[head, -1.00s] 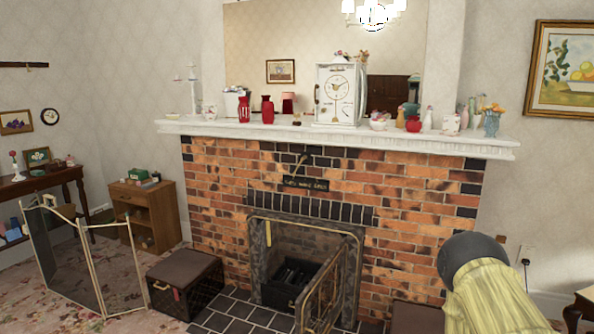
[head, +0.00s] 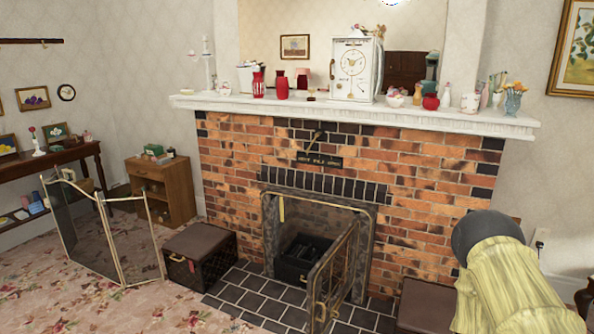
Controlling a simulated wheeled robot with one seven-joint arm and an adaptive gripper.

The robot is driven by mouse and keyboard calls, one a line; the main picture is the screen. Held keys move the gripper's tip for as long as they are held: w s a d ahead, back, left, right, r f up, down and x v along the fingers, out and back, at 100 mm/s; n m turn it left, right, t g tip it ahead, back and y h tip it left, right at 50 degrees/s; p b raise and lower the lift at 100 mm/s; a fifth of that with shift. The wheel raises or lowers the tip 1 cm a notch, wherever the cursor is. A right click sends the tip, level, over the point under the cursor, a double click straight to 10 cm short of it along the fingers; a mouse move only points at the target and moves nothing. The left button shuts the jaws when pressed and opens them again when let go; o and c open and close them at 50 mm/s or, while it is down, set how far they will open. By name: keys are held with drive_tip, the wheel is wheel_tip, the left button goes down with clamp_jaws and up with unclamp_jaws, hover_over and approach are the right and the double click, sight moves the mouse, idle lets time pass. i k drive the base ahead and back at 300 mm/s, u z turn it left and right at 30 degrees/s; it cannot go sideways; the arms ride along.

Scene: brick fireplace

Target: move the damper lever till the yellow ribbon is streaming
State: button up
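The damper lever (head: 316,140) is a small thin bar on the brick chimney front, just above a dark plaque (head: 320,159) with small lettering. It leans with its upper end to the right. The yellow ribbon (head: 282,209) is a narrow strip at the upper left of the firebox opening. It hangs down, close to vertical. My arm, in a pale yellow cover with a dark rounded end, shows at the lower right, in front of the brickwork's right side. My gripper is not in view.
A metal fire gate (head: 334,276) stands swung out before the firebox. A brown trunk (head: 199,255) stands left of the hearth, another (head: 426,304) right. A folding screen (head: 98,232) stands further left. The mantel (head: 350,110) holds vases and a clock. Carpet at front left is clear.

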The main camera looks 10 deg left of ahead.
sight(318, 134)
drive_tip(key=k, duration=1.2)
drive_tip(key=z, duration=0.6)
drive_tip(key=i, duration=0.7)
drive_tip(key=z, duration=0.6)
drive_tip(key=i, duration=1.6)
drive_tip(key=u, duration=0.9)
drive_tip(key=i, duration=0.9)
drive_tip(key=u, duration=1)
